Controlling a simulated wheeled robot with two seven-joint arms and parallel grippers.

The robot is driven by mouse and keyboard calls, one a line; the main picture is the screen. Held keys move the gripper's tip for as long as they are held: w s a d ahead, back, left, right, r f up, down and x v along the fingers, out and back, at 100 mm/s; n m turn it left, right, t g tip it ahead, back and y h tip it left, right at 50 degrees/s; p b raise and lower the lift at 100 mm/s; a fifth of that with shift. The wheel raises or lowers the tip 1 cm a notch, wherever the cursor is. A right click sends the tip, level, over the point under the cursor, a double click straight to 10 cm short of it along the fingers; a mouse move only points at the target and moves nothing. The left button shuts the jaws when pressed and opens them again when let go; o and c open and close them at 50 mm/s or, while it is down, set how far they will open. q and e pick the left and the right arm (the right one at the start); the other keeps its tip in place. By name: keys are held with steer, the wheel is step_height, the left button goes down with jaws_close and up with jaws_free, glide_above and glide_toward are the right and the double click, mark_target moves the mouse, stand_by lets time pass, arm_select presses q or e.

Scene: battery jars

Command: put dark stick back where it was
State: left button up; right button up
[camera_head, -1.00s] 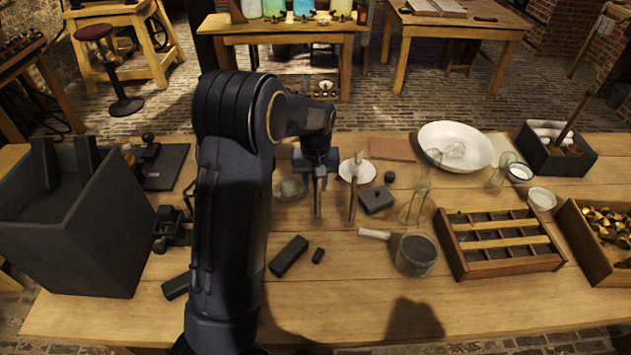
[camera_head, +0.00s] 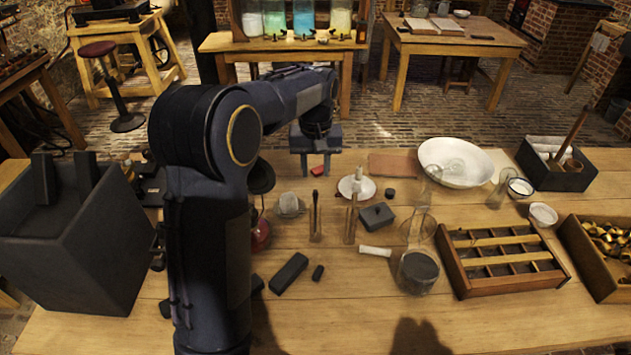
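A thin dark stick (camera_head: 315,199) stands upright in a narrow clear glass vessel (camera_head: 316,236) near the middle of the table. My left gripper (camera_head: 316,173) is above and behind the stick in the picture, apart from it. Its two fingers point down with a gap between them, and no stick shows between them. A small red thing shows in the gap; I cannot tell whether it lies behind on the table. A second narrow glass vessel (camera_head: 350,234) stands just right of the first. My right gripper is out of view.
Black blocks (camera_head: 288,273) lie in front. A lidded dark box (camera_head: 377,216), glass jar (camera_head: 417,273), divided wooden tray (camera_head: 503,260) and white bowl (camera_head: 455,161) stand to the right. A large dark bin (camera_head: 70,250) is at left. The front table edge is mostly clear.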

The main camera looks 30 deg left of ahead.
arm_select(q)
steer(key=s+d+r+m+t+h, duration=0.1)
steer(key=s+d+r+h, duration=0.1)
steer(key=s, duration=0.6)
steer(key=s+d+r+m+t+h, duration=0.1)
steer(key=s+d+r+t, duration=0.15)
steer(key=s, duration=0.45)
steer(key=s+d+f+m+t, duration=0.1)
steer(key=s+d+f, duration=0.1)
steer(key=s, duration=0.4)
steer(key=s+d+f+m+t+h, duration=0.1)
steer(key=s+d+f, duration=0.1)
steer(key=s+d, duration=0.2)
steer(key=s, duration=0.3)
steer(key=shift+s+d+m, duration=0.2)
steer(key=shift+d+m, duration=0.1)
steer(key=shift+m, duration=0.1)
